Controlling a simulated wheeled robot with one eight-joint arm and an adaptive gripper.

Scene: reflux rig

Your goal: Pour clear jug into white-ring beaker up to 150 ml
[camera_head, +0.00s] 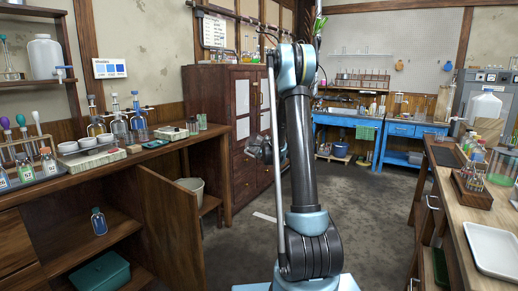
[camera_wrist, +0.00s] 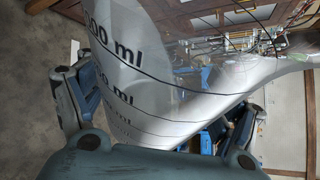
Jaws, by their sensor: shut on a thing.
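The clear jug (camera_wrist: 125,72) fills much of the wrist view, a see-through vessel with dark graduation lines and "ml" figures partly cut off. My gripper (camera_wrist: 158,112) is shut on it, with one finger on each side of its wall. The jug's markings run slanted in this view; I cannot tell its true tilt or how much liquid it holds. In the head view my arm stands in the middle and hides most of the gripper and the jug. I cannot make out a white-ring beaker in either view.
A wooden bench (camera_head: 172,146) with bottles and bowls stands at the left, its cabinet door (camera_head: 170,220) open. At the right, a wooden bench (camera_head: 452,208) carries a white tray (camera_head: 494,249) and glassware. Blue tables (camera_head: 345,121) stand at the back. Grey floor (camera_head: 375,200) is clear between.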

